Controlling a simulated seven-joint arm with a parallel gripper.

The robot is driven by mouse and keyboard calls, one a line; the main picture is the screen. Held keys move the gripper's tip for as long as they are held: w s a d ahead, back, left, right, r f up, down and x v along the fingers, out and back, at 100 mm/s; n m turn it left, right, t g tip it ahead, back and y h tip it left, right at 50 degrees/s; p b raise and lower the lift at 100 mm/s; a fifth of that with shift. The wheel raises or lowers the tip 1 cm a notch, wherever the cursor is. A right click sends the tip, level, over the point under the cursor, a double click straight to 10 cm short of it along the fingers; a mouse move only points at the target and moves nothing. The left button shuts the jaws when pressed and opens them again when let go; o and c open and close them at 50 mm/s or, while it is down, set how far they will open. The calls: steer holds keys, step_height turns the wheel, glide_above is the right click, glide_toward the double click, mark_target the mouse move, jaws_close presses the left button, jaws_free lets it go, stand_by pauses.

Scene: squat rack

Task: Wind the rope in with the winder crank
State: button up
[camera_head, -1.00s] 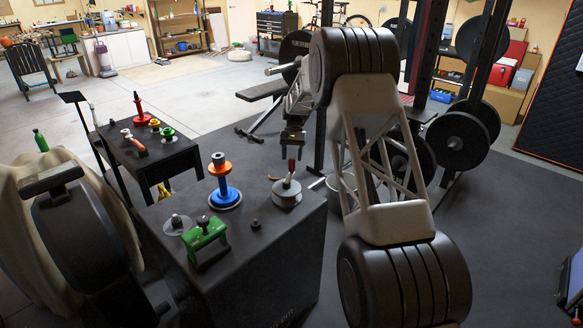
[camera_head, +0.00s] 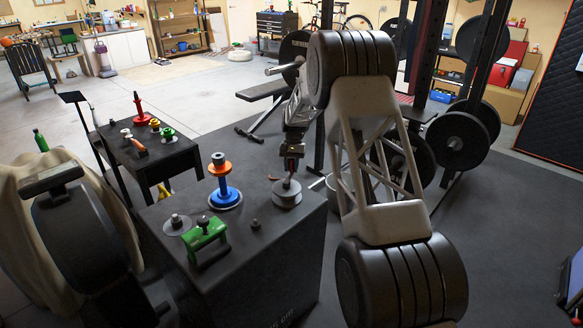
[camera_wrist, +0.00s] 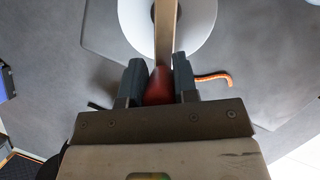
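The winder is a grey round drum (camera_head: 287,195) on top of the dark box, near its back right corner. Its crank has a red handle, which stands between my gripper's fingers (camera_head: 291,163). In the wrist view, the two dark fingers (camera_wrist: 159,82) lie close against both sides of the red handle (camera_wrist: 158,86), and the gripper looks shut on it. A pale crank arm (camera_wrist: 165,30) runs from the handle across the drum's light disc (camera_wrist: 202,25). A short curved orange piece (camera_wrist: 212,77), perhaps the rope end, lies beside the drum.
The dark box (camera_head: 270,270) also bears a blue and orange spool stand (camera_head: 221,185), a green clamp-like block (camera_head: 205,236) and a small black knob (camera_head: 255,224). A small black table (camera_head: 150,155) with coloured items stands to the left. Weight plates (camera_head: 455,140) are behind right.

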jaws_close()
steer(key=shift+s+d+m, duration=0.1)
steer(key=shift+d+m, duration=0.05)
steer(key=shift+m, duration=0.25)
